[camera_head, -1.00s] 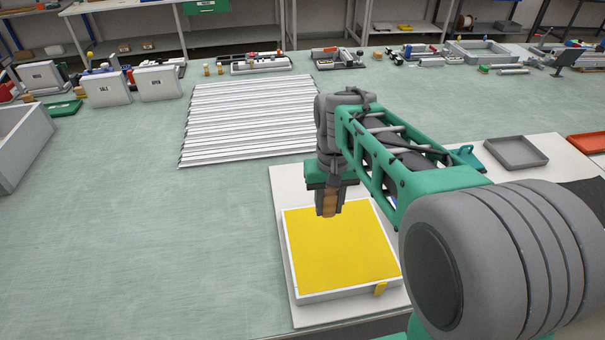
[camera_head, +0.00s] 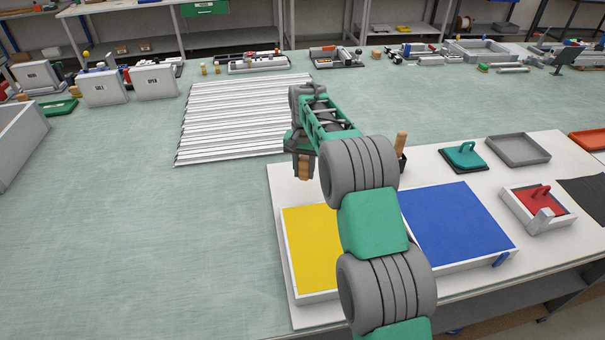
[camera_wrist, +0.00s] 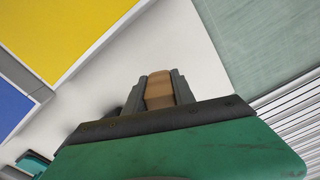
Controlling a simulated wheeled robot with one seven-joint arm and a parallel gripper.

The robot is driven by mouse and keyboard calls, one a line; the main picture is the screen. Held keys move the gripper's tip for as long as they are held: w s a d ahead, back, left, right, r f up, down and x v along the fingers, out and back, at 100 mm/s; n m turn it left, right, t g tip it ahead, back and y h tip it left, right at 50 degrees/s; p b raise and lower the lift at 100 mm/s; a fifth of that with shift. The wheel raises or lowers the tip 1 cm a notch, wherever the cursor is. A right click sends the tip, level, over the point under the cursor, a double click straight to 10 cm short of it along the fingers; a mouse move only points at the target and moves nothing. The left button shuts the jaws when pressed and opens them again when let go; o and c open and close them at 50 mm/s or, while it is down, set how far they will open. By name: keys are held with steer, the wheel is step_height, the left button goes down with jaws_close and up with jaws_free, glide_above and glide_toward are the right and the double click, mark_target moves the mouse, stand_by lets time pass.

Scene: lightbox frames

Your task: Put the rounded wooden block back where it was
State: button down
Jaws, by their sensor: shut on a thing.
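The rounded wooden block (camera_head: 303,169) is between the fingers of my gripper (camera_head: 303,175), which is shut on it. It also shows in the wrist view (camera_wrist: 158,90), held between the two grey fingers of my gripper (camera_wrist: 158,88). In the head view the gripper hangs near the back left edge of the white board (camera_head: 284,192), behind the yellow panel (camera_head: 308,245). The block's height above the surface is hard to tell. The place where the block was is not marked clearly.
A blue panel (camera_head: 455,222) lies right of the yellow one, partly behind my arm. A wooden piece (camera_head: 400,142) stands in a dark holder. White slats (camera_head: 235,120) lie behind left.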

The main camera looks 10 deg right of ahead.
mark_target(303, 187)
steer(key=shift+w+f, duration=0.7)
step_height(303, 187, down, 3)
steer(key=shift+w+a+f+p, duration=0.1)
steer(key=shift+f+p, duration=0.05)
steer(key=shift+p, duration=0.8)
steer(key=shift+f, duration=0.2)
steer(key=c, duration=1.1)
jaws_free()
steer(key=shift+o, duration=0.2)
